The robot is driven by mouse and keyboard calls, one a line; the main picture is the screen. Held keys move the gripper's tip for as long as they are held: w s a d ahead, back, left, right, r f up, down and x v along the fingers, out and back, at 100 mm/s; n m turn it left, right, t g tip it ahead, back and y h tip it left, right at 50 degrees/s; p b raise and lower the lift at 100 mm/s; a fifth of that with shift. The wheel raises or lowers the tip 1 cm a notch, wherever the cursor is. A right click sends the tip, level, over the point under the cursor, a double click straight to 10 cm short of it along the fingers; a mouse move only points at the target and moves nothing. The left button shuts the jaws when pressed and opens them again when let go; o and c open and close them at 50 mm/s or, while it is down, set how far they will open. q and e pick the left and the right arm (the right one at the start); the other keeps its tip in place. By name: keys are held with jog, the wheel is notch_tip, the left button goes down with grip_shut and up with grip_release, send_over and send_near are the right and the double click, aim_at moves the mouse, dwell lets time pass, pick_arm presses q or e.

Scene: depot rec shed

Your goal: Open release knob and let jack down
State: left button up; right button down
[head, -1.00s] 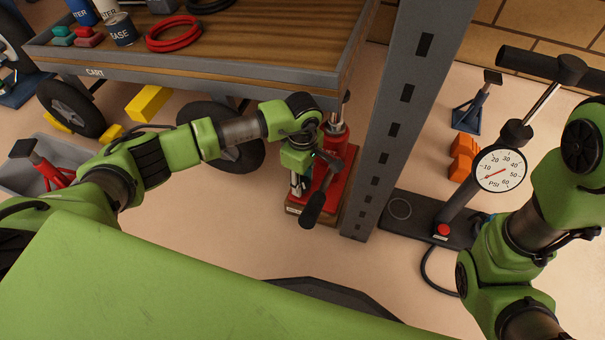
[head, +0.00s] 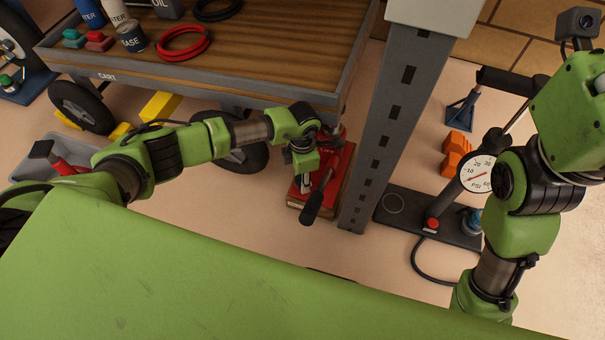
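The red jack (head: 339,172) stands on a wooden base under the right corner of the cart, beside the grey post. A black-gripped handle (head: 318,198) slants down in front of it. My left gripper (head: 304,181) points down at the jack's left front side, close against it. Its fingertips are small and partly covered by my wrist, so I cannot tell whether they are shut on anything. The release knob is not distinguishable; my wrist and the handle cover that area. My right arm is raised at the right edge, and its gripper is out of view.
The cart (head: 213,89) carries cans, a red cable coil (head: 183,43) and small blocks. The grey slotted post (head: 395,110) rises right of the jack. A floor pump with a gauge (head: 477,173), orange chocks (head: 456,152) and a blue stand (head: 461,110) are farther right.

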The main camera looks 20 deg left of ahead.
pick_arm(q)
jog(key=shift+n, duration=0.5)
jog(key=o, duration=1.1)
notch_tip(320, 180, up, 12)
dwell(0.5)
